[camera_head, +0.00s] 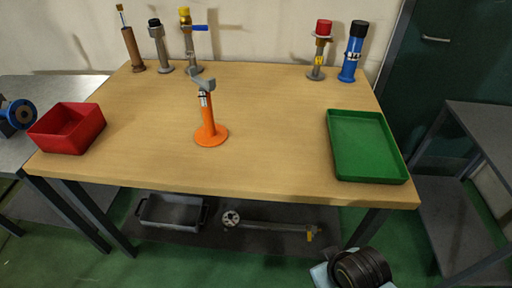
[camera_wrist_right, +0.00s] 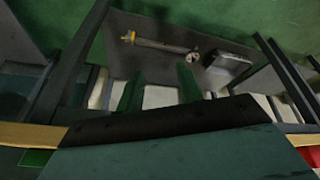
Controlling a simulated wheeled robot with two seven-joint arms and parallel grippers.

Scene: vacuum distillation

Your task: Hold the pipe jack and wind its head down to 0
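The pipe jack (camera_head: 208,122) stands upright on the wooden table, left of its middle. It has an orange round base and post, a silvery threaded section and a grey head (camera_head: 203,84) on top. The head is raised above the orange post; any scale on it is too small to read. No gripper is near or touching the jack. In the right wrist view my right gripper (camera_wrist_right: 158,75) shows two dark fingers standing apart, with nothing between them. It is in front of the table, facing the lower shelf. My left gripper is not in view.
A red bin (camera_head: 70,128) is at the table's left and a green tray (camera_head: 368,146) at its right. Several upright fittings line the back, including a blue one (camera_head: 354,52). A long tool (camera_head: 270,226) and dark tray (camera_head: 172,211) lie below. The tabletop around the jack is clear.

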